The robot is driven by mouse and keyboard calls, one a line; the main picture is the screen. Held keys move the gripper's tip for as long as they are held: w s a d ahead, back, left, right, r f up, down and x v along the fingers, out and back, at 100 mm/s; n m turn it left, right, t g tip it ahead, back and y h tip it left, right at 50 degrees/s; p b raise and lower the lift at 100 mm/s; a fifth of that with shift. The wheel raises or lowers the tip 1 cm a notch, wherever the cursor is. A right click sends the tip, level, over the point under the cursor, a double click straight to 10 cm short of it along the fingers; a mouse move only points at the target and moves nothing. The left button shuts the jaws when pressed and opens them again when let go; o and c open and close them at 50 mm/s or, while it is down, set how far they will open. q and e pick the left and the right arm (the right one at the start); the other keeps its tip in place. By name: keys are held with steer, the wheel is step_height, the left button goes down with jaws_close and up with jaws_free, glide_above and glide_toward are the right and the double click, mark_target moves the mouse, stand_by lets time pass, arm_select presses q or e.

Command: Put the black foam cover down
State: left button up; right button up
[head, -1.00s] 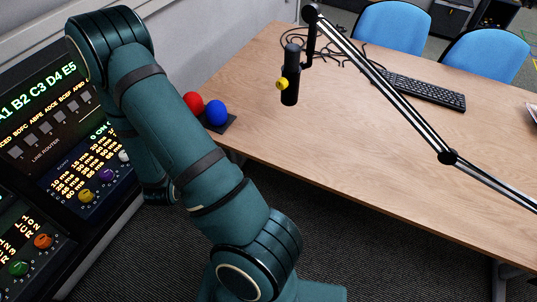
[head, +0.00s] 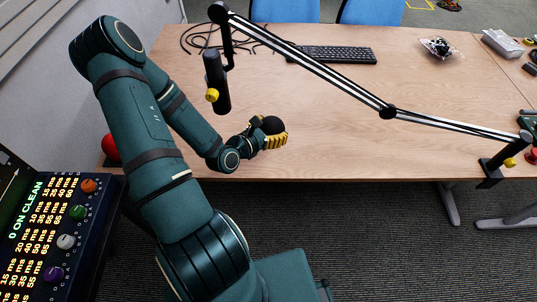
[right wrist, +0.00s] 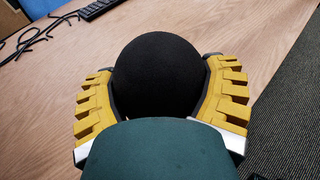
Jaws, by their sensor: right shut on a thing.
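The black foam cover (head: 272,125) is a round black ball between the yellow-padded fingers of my right gripper (head: 271,134). In the right wrist view, the cover (right wrist: 160,72) fills the space between the two fingers, which press on it from both sides. The gripper and cover are over the wooden table (head: 340,120), near its front edge; the height above the top is hard to tell. The microphone (head: 216,82) hangs from its boom arm behind and left of the gripper. My left gripper is not in view.
The boom arm (head: 320,68) slants across above the table to its clamp at the right. A keyboard (head: 335,55) and loose black cables (head: 205,38) lie at the back. Bare tabletop lies right of the gripper.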

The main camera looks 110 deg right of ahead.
steer(key=shift+m+g+y, duration=0.3)
steer(key=shift+m+y, duration=0.1)
steer(key=shift+y, duration=0.1)
steer(key=f, duration=0.1)
steer(key=s+f+b, duration=0.1)
steer(key=f, duration=0.1)
steer(key=s+a+f+b, duration=0.1)
steer(key=f, duration=0.1)
steer(key=shift+s+f, duration=0.1)
steer(key=shift+s, duration=0.05)
steer(key=shift+f+b, duration=0.65)
steer(key=shift+f, duration=1.35)
steer(key=shift+f, duration=0.1)
steer(key=o, duration=0.8)
